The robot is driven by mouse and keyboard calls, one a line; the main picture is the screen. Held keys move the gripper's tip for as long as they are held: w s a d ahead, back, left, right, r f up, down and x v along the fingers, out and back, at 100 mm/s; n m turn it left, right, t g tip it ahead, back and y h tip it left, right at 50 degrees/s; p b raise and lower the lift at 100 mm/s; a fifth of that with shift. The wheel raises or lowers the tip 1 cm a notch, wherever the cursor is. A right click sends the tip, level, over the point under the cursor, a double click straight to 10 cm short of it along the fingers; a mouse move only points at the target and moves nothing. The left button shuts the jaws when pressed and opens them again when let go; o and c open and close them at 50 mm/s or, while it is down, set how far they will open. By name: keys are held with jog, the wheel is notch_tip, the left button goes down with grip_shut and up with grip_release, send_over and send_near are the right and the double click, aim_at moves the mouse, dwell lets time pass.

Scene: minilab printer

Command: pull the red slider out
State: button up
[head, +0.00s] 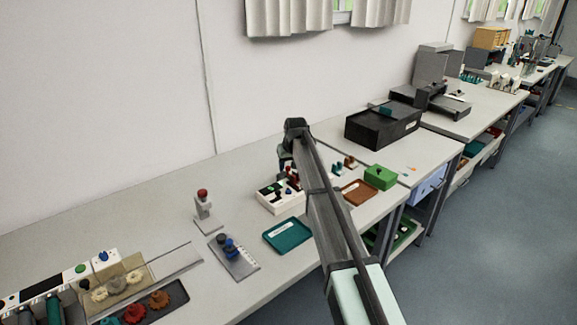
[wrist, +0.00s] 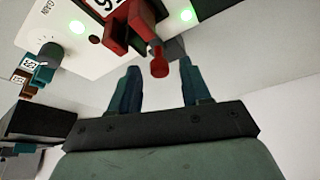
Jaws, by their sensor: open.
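The red slider (wrist: 128,30) shows at the top of the wrist view, a boxy red piece with a small round red knob (wrist: 157,62) sticking out. It sits on a white panel box (wrist: 75,50) with green lights, which also shows in the head view (head: 268,201). My gripper (wrist: 160,67) is open, its two blue-green fingers spread. In the wrist picture the knob lies between the fingertips; neither finger visibly touches it. In the head view my gripper (head: 285,161) is over the back of the panel box, and my arm hides part of that area.
A teal tray (head: 288,236) and a brown tray (head: 359,193) lie near the box. A green box (head: 380,177) and a black bin (head: 383,128) stand to the right. A red-topped stand (head: 204,209) is at left. Bare bench lies behind, along the wall.

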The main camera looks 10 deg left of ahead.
jog(key=shift+f, duration=0.15)
grip_shut()
dwell(0.4)
jog(key=shift+w, duration=0.1)
